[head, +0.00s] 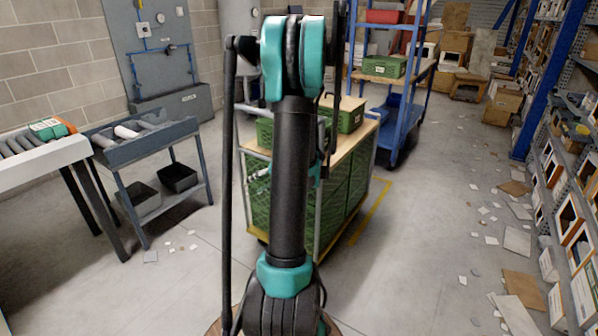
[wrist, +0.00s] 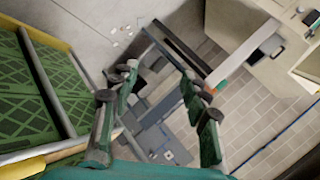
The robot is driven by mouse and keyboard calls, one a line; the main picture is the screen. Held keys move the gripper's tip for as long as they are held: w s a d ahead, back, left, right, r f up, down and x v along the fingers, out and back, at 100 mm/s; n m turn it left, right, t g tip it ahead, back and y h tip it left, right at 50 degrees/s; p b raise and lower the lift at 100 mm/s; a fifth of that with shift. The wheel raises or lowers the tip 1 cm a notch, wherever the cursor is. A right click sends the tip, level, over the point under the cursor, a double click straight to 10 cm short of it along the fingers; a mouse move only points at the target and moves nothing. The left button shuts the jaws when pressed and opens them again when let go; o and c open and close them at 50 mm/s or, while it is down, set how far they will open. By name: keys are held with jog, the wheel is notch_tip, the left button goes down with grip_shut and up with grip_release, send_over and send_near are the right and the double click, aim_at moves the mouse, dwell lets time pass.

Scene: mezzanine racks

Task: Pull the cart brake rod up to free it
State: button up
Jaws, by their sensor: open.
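The cart (head: 330,236) stands mid-picture in the head view, a grey-framed trolley with green crates, a wooden top and a yellow lower edge. My arm covers much of its front. The cart's frame (wrist: 48,88) and crates also show at the left of the wrist view. My gripper (wrist: 160,76) is open and empty in the wrist view, its teal fingers with dark tips spread apart beside the cart. In the head view it is mostly hidden by my arm. I cannot make out the brake rod in either view.
A roller table (head: 150,140) with dark bins below stands at the left, beside a white conveyor (head: 45,158). A blue shelf trolley (head: 408,105) stands behind the cart. Racks (head: 570,190) line the right side. Cardboard and paper scraps litter the right floor; the floor left of the cart is mostly clear.

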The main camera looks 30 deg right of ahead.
jog(key=d+f+m+t+y, duration=0.15)
jog(key=d+t, duration=0.35)
jog(key=d, duration=1.3)
jog(key=s+d+f+t+h, duration=0.1)
jog(key=s+d+f+t, duration=0.3)
jog(key=s+d, duration=0.65)
jog(key=x, duration=0.6)
jog(key=d+x, duration=0.1)
jog(key=x, duration=1.1)
jog(key=shift+w+d+f, duration=0.3)
jog(key=shift+w+d, duration=0.05)
jog(key=shift+w, duration=0.1)
jog(key=shift+c, duration=0.5)
grip_shut()
